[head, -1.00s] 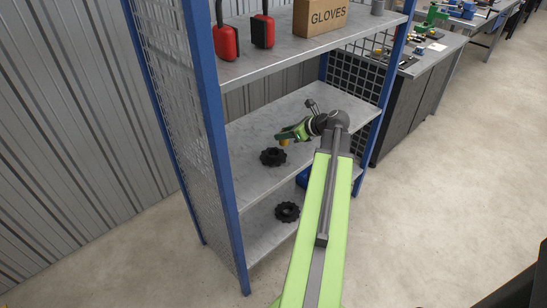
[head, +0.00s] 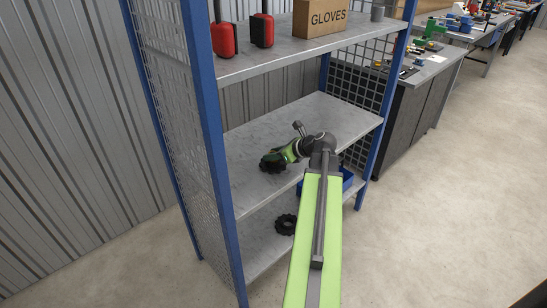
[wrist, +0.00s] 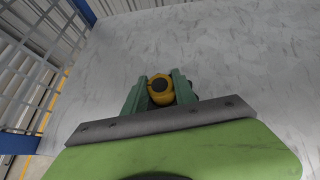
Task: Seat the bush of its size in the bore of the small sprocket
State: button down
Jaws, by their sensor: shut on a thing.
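A black toothed sprocket (head: 268,164) lies on the middle shelf, partly covered by my gripper (head: 279,160). Another black sprocket (head: 286,224) lies on the lower shelf; I cannot tell from size which is the small one. In the wrist view my green jaws (wrist: 160,92) are shut on a yellow bush (wrist: 160,97) with a dark round centre. In the head view the bush is hidden. My gripper is right at the middle-shelf sprocket. Whether the bush is above its bore or in it, I cannot tell.
The middle shelf (head: 335,118) is otherwise bare. Blue uprights (head: 205,130) and mesh side panels bound the rack. A blue bin (head: 348,181) shows behind my arm, lower down. The upper shelf holds a gloves box (head: 320,17) and red-and-black items (head: 262,31).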

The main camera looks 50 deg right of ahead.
jog(key=shift+s+a+f+b, duration=0.2)
jog(key=shift+f+b, duration=0.3)
jog(key=shift+f, duration=0.15)
jog(key=c, duration=1)
grip_release()
jog(key=shift+r+p, duration=0.35)
jog(key=shift+p, duration=0.05)
jog(key=p+v, duration=0.7)
jog(key=v, duration=0.4)
jog(key=shift+s+d+r, duration=0.15)
jog(key=shift+d+r, duration=0.15)
jog(key=shift+r, duration=0.1)
